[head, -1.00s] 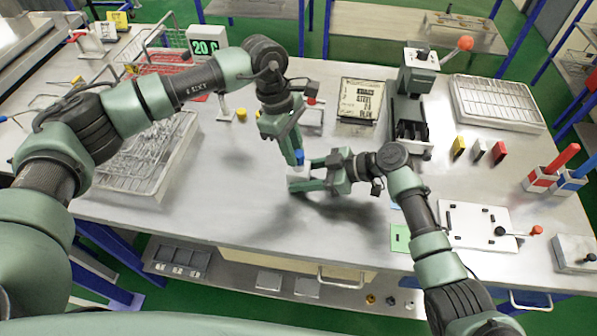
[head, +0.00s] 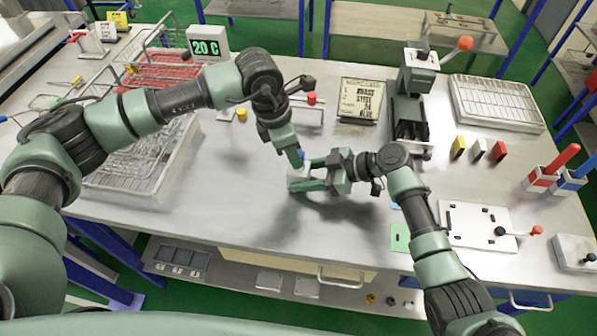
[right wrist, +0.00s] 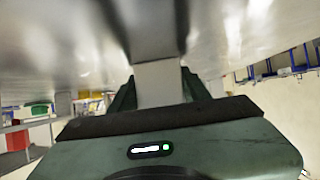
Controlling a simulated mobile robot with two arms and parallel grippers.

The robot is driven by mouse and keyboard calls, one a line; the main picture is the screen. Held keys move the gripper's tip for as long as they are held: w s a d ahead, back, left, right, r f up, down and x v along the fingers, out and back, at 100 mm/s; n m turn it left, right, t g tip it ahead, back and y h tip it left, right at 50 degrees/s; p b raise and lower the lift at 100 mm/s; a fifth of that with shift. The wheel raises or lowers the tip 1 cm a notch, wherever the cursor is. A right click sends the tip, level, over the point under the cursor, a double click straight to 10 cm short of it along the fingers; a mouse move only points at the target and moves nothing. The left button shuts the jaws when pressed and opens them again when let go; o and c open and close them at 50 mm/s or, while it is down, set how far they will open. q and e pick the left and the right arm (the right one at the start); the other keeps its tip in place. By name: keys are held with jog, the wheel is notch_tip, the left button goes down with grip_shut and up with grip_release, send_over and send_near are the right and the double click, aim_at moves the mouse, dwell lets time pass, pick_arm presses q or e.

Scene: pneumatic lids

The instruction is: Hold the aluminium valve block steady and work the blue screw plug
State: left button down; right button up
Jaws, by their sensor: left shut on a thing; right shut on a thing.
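The aluminium valve block (head: 297,177) is a small pale block above the middle of the steel bench. My right gripper (head: 308,174) is shut on it from the right. In the right wrist view the block (right wrist: 158,82) sits between the two dark green fingers. My left gripper (head: 298,158) points down at the block's top and is shut on the blue screw plug (head: 302,154). Only a little blue shows beside the fingertips. The plug's lower end is hidden, so I cannot tell how far it sits in the block.
A wire-rack tray (head: 128,185) stands on the left. A green vice (head: 409,130) and a labelled plate (head: 359,101) are behind the grippers. A white plate with a lever (head: 470,225) lies to the right. The bench front centre is clear.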

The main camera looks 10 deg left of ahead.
dwell(0.3)
pick_arm(q)
jog(key=n, duration=0.4)
jog(key=n+t+y, duration=0.1)
jog(key=n, duration=0.1)
jog(key=shift+s+d, duration=0.25)
jog(key=c, duration=1.1)
grip_release()
jog(key=shift+c, duration=0.2)
jog(key=shift+c, duration=0.8)
